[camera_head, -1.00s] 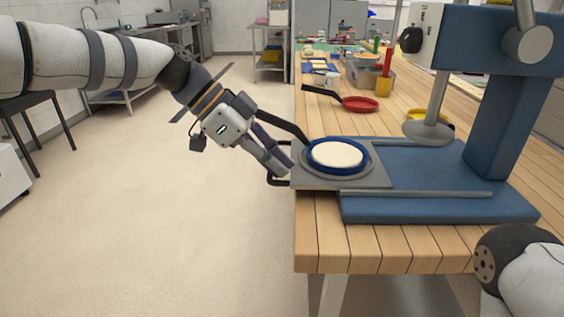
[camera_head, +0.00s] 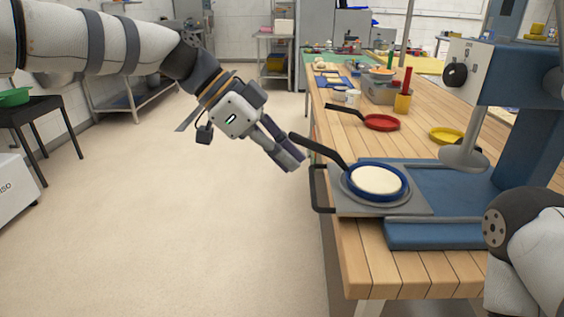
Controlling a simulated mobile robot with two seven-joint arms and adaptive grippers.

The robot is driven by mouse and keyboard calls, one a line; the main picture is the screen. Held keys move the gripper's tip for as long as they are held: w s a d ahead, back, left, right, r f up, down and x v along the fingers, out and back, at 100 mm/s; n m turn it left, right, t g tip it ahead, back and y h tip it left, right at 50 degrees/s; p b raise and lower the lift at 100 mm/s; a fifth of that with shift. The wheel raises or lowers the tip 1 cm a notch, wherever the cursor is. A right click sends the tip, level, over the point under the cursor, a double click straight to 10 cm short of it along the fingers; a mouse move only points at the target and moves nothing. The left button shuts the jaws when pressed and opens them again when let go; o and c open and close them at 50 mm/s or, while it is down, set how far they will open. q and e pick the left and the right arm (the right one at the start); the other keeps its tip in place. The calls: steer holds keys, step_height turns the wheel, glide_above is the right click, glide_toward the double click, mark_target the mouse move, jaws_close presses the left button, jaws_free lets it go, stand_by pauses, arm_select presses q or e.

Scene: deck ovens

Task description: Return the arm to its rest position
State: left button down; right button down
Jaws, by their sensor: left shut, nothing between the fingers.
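My left gripper (camera_head: 287,161) is shut and empty. It hangs over open floor, left of the table edge, with its fingers pointing down and to the right. The fingertips are near the pan's dark handle and left of the press tray's handle, apart from the tray as seen here. My left arm reaches in from the upper left. Part of my right arm shows at the lower right, but its gripper is out of the picture.
A blue pan (camera_head: 377,181) with pale dough sits on the grey sliding tray (camera_head: 414,204) of the blue press (camera_head: 460,190). The wooden table (camera_head: 390,274) also holds a red pan (camera_head: 381,122) and a yellow pan (camera_head: 447,135). The floor (camera_head: 200,230) at left is clear.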

arm_select(q)
steer(key=s+a+f+n+y, duration=0.1)
steer(key=s+f+n, duration=0.3)
steer(key=f, duration=0.6)
steer(key=s+a+f+n+g+y, duration=0.1)
steer(key=s+a+f+n, duration=0.1)
steer(key=s+f, duration=0.6)
steer(key=s+a+f+n+y, duration=0.1)
steer(key=s+f+n+y, duration=0.2)
steer(key=f, duration=1)
steer(key=s+a+f+n+y, duration=0.1)
steer(key=s+a+f+n, duration=0.1)
steer(key=s+a, duration=0.3)
steer(key=s+a+f+n+y, duration=0.1)
steer(key=s+a+n, duration=0.3)
steer(key=s, duration=0.8)
steer(key=s+a+f+n+g+y, duration=0.1)
steer(key=s+a+f+n, duration=0.1)
steer(key=s+a, duration=0.4)
steer(key=shift+s+a+f+n+y, duration=0.35)
steer(key=shift+s+f, duration=0.5)
steer(key=shift+s, duration=0.3)
arm_select(e)
steer(key=shift+w+a+r, duration=0.2)
steer(key=shift+w+a, duration=0.1)
steer(key=shift+w, duration=0.1)
